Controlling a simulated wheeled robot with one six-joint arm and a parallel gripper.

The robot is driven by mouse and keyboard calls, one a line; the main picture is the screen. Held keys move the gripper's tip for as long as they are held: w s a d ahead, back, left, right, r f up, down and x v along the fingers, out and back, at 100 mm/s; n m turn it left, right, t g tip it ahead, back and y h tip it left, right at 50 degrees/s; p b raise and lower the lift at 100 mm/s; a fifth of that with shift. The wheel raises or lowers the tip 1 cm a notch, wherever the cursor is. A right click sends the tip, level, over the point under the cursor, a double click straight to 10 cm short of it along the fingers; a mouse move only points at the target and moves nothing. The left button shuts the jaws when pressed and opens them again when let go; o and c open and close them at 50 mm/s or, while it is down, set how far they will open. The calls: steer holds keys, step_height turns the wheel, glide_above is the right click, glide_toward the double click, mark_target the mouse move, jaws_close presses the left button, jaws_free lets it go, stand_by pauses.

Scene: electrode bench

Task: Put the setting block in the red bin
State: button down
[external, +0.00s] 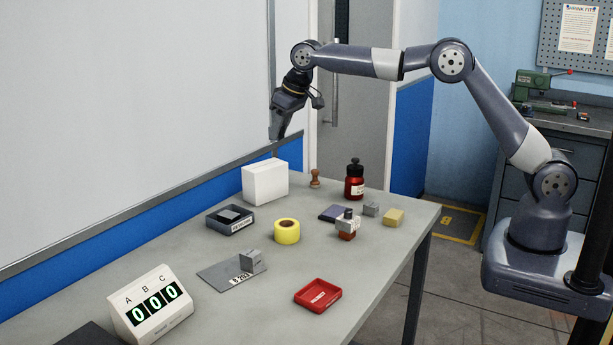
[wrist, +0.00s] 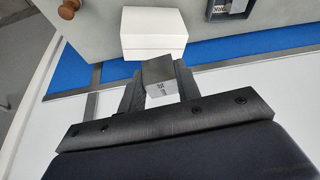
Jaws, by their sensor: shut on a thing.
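My gripper (external: 276,138) is high above the back of the bench, near the white box and the wall. The red bin (external: 318,294), a shallow open tray with a pale label, sits at the bench's front right, well away from my gripper. It is out of the wrist view.
A white box (external: 265,181) stands below my gripper. Nearby are a wooden stamp (external: 316,178), red bottle (external: 354,182), dark tray (external: 231,219), yellow tape roll (external: 287,232) and other small blocks. A grey plate (external: 222,276) and counter display (external: 150,305) lie left of the bin.

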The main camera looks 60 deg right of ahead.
steer(key=s+a+n+y+b, duration=0.1)
steer(key=s+a+n+b, duration=0.2)
steer(key=s+a, duration=0.75)
steer(key=n+g+y+b, duration=0.1)
steer(key=n+y+b, duration=0.1)
steer(key=n+b, duration=0.35)
glide_above(322, 290)
steer(key=s+d, duration=0.1)
step_height(322, 290, down, 12)
steer(key=shift+s+d+f+m+b, duration=0.15)
steer(key=shift+f+m+b, duration=0.2)
steer(key=shift+f, duration=1.5)
steer(key=shift+f+b, duration=0.35)
steer(key=shift+f, duration=0.25)
steer(key=c, duration=1)
jaws_free()
steer(key=shift+c, duration=0.2)
